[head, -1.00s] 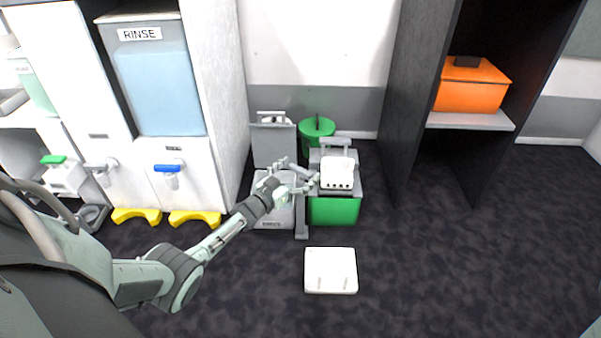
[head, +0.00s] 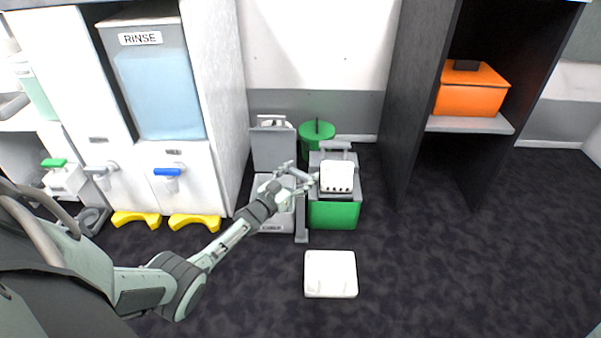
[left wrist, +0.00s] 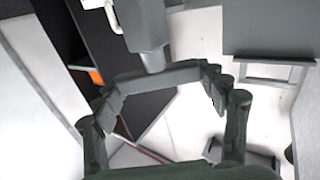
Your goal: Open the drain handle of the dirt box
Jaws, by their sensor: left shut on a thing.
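My left gripper (head: 303,182) is low among the grey and green boxes, between the grey box with a raised lid (head: 270,217) and the green-bottomed box (head: 335,213). In the left wrist view my left gripper (left wrist: 162,88) has its fingers at both ends of a grey handle bar (left wrist: 165,77), shut on it. A short light stem (left wrist: 152,60) joins the bar to a grey body (left wrist: 142,22). The handle is too small and covered to make out in the head view. The label on the grey box is too blurred to read. My right gripper is not in view.
A white, perforated container (head: 337,177) sits on the green-bottomed box. A white flat tray (head: 331,273) lies on the floor in front. A green round bin (head: 317,141) stands behind. White cabinet with blue tap (head: 167,172) is left; dark shelving (head: 412,100) is right.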

